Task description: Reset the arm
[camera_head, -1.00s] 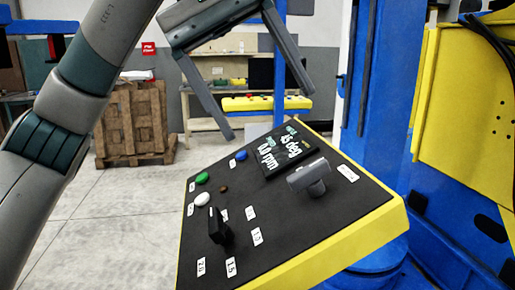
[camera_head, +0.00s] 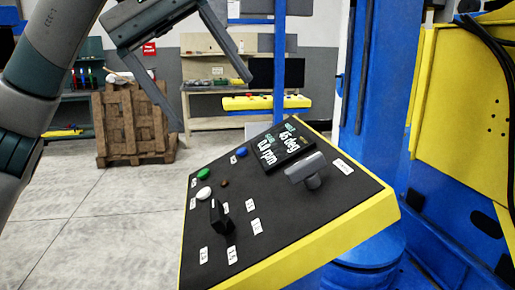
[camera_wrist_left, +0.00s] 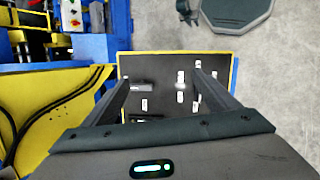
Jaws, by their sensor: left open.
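My left gripper (camera_head: 214,105) is open and empty, up and left of the control panel (camera_head: 290,222) in the head view. In the left wrist view its two fingers (camera_wrist_left: 160,88) point down toward the panel, apart from it. The panel is black with a yellow rim and tilted. It carries a grey T-shaped handle (camera_head: 306,170), a black knob (camera_head: 221,217), green (camera_head: 204,174), white (camera_head: 203,194) and blue (camera_head: 241,153) buttons, and a small brown one (camera_head: 225,183). Its display (camera_head: 282,146) shows 45 deg and 0.0 rpm. My right gripper is out of view.
A blue column (camera_head: 372,130) and a yellow machine body (camera_head: 465,115) with black cables stand right of the panel. A wooden pallet stack (camera_head: 134,125) and a workbench (camera_head: 205,107) stand behind. The floor left of the panel is clear.

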